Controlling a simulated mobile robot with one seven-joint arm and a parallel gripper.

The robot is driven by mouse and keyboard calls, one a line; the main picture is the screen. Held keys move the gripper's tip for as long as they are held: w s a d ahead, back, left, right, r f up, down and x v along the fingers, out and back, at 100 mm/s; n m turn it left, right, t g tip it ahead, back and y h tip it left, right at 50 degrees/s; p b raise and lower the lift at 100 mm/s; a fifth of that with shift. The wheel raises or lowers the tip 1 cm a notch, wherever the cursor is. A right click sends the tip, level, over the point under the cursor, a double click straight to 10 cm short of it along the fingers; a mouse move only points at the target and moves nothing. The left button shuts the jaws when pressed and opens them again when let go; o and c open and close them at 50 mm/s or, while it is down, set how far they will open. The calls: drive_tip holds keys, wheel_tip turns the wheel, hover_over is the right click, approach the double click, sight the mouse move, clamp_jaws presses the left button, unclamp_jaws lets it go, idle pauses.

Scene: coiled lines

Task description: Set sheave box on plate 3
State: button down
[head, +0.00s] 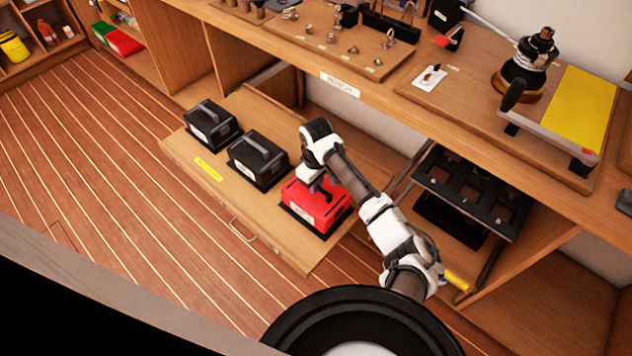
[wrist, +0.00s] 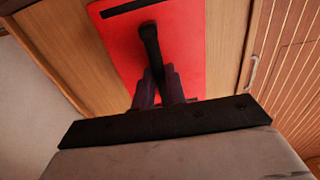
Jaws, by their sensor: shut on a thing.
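A red box (head: 317,207) with a black handle is at the right end of the pulled-out wooden drawer (head: 252,215), over a black base plate (head: 296,217). I cannot tell whether it rests fully on that plate or sits slightly above it. My gripper (head: 318,188) is above the red box, shut on its handle. In the wrist view, my gripper (wrist: 158,88) has its fingers on both sides of the black handle (wrist: 150,45), with the red top (wrist: 188,45) behind. No lettering naming the box or plate is readable.
Two black boxes with handles, one in the middle (head: 258,158) and one on the left (head: 212,123), stand in the same drawer. A black rack (head: 473,190) is at the right below the counter. The counter (head: 365,85) overhangs behind. Floor in front is clear.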

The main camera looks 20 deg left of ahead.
drive_tip(key=shift+f, duration=0.45)
drive_tip(key=c, duration=1.4)
unclamp_jaws()
drive_tip(key=shift+o, duration=0.2)
